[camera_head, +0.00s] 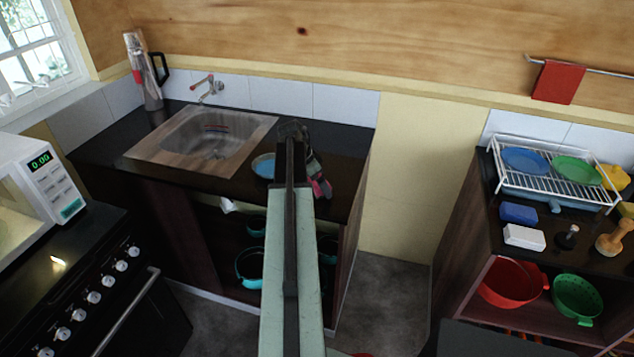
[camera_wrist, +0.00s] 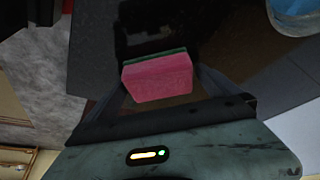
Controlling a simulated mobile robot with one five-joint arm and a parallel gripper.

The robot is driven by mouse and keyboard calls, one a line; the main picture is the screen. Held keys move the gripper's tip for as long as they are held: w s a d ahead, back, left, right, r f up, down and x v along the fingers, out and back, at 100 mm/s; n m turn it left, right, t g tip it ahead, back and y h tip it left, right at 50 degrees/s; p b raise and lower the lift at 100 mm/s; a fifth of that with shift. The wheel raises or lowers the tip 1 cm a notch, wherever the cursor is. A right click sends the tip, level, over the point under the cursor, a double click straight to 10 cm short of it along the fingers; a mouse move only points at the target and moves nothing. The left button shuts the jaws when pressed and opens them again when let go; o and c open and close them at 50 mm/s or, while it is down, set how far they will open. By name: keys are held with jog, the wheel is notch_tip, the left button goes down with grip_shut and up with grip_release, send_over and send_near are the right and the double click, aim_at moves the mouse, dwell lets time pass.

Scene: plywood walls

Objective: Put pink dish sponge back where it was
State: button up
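The pink dish sponge (camera_wrist: 158,80), with a green layer along its far side, sits between the fingers of my gripper (camera_wrist: 160,85) in the wrist view. The dark fingers reach its left and right ends, and my gripper appears shut on it. In the head view my gripper (camera_head: 318,180) is over the right part of the dark sink counter (camera_head: 345,145), near its front edge. A bit of pink sponge (camera_head: 321,188) shows there, mostly hidden by the gripper and my arm. I cannot tell whether the sponge touches the counter.
A blue bowl (camera_head: 264,166) stands just left of my gripper, beside the sink (camera_head: 205,140). To the right, another counter holds a dish rack (camera_head: 550,185), a blue sponge (camera_head: 518,213), a white block (camera_head: 524,236) and brushes. A microwave (camera_head: 30,190) stands left. Floor lies between the counters.

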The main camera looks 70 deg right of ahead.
jog(key=shift+r+p, duration=0.3)
jog(key=p+v, duration=1.1)
jog(key=v, duration=0.1)
jog(key=shift+r+p, duration=0.3)
jog(key=shift+p, duration=0.05)
